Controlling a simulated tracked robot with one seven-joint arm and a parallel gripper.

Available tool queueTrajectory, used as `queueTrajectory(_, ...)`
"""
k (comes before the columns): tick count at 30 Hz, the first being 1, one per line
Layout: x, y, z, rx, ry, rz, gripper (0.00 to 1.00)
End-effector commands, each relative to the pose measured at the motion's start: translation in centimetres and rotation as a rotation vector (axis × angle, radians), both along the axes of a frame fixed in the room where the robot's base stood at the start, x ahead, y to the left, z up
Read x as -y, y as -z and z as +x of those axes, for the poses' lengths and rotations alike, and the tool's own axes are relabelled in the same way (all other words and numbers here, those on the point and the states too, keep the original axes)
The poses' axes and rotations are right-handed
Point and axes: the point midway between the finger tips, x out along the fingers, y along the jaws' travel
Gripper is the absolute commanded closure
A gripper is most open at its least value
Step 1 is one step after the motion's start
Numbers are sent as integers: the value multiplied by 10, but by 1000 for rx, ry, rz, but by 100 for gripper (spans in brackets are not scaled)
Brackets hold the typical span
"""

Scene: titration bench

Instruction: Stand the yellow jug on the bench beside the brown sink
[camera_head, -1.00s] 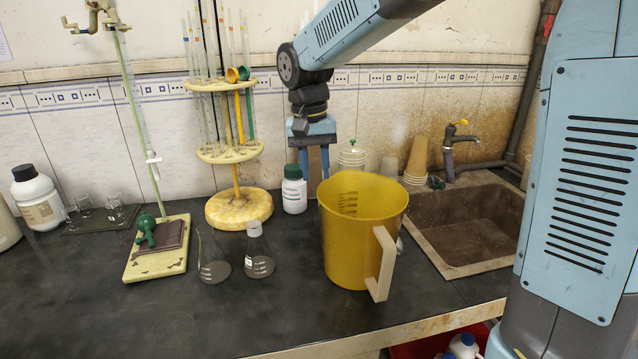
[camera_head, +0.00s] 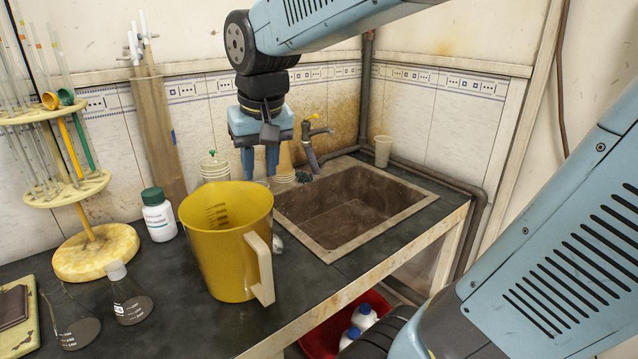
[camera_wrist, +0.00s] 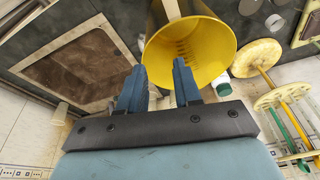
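The yellow jug (camera_head: 225,255) stands upright on the black bench (camera_head: 180,330), left of the brown sink (camera_head: 335,215) and close to the front edge. Its pale handle (camera_head: 262,270) faces the front right. My gripper (camera_head: 260,172) is above and behind the jug, near the sink's back left corner, apart from the jug. In the wrist view my gripper (camera_wrist: 156,66) has its two blue fingers spread with nothing held between them. The jug's open mouth (camera_wrist: 190,50) shows past the fingertips, and the sink (camera_wrist: 75,70) lies to the left there.
A white bottle with a green cap (camera_head: 158,215) stands behind and left of the jug. Two flasks (camera_head: 128,298) and a round pipette stand (camera_head: 95,250) are further left. Stacked cups (camera_head: 214,168) stand behind the jug. A tap (camera_head: 315,140) rises behind the sink.

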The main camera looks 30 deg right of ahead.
Motion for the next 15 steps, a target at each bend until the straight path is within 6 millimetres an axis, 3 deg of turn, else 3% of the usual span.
queueTrajectory(3,25,-1,-28,66,8,4,67)
queueTrajectory(9,52,6,-67,162,9,-6,67)
queueTrajectory(15,69,13,-88,214,8,-20,67)
